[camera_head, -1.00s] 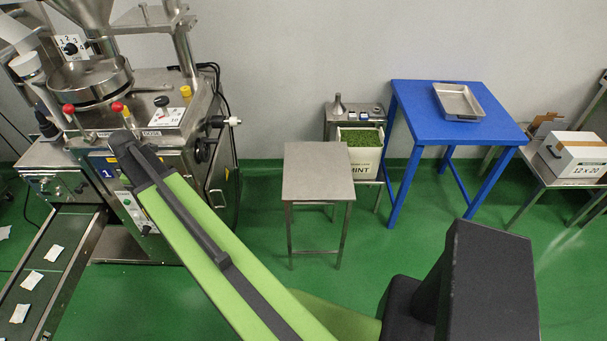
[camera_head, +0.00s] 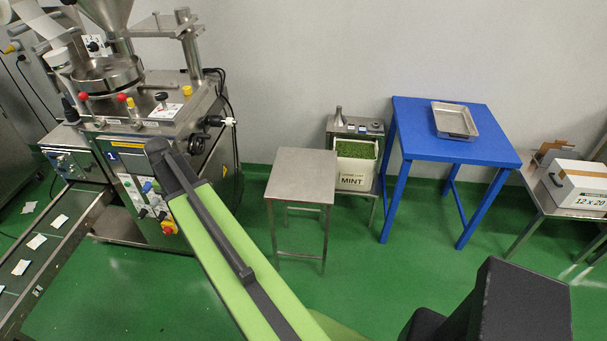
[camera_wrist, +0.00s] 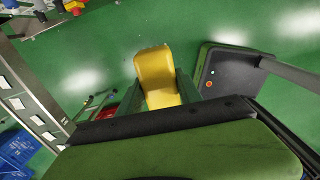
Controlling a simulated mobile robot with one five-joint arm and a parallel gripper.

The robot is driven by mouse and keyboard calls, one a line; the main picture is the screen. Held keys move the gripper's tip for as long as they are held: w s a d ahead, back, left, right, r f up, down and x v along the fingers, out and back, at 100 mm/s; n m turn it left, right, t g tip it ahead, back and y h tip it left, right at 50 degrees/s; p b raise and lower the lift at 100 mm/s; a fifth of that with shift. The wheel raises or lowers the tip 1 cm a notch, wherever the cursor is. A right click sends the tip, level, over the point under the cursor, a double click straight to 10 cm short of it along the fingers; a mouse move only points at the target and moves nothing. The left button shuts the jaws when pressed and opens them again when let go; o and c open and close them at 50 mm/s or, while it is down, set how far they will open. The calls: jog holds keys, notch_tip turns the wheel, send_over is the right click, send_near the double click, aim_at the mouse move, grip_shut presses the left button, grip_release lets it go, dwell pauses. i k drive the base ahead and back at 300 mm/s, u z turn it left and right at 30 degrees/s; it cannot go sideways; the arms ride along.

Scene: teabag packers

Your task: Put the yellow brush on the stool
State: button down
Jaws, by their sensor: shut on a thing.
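My gripper (camera_wrist: 160,96) is shut on the yellow brush (camera_wrist: 155,72) in the wrist view. The brush shows as a rounded yellow block sticking out between the two green fingers, above the green floor; I cannot make out its bristles. In the head view my arm crosses the lower middle, and neither the gripper nor the brush shows. The stool (camera_head: 303,176) is a small steel one with a bare square top and thin legs, standing mid-floor in the head view, to the right of my arm and apart from it.
A packing machine (camera_head: 150,130) stands at left with a conveyor (camera_head: 68,240) carrying teabags. Behind the stool are a white MINT bin (camera_head: 352,175) and a low steel stand. A blue table (camera_head: 410,140) with a steel tray (camera_head: 455,133) stands right of it.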

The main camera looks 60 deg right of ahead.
aim_at(309, 181)
jog(key=u, duration=1.2)
jog(key=i, duration=1.3)
jog(key=z, duration=0.55)
jog(key=k, duration=0.1)
jog(key=z, duration=2.35)
jog(key=i, duration=1.7)
jog(key=z, duration=0.05)
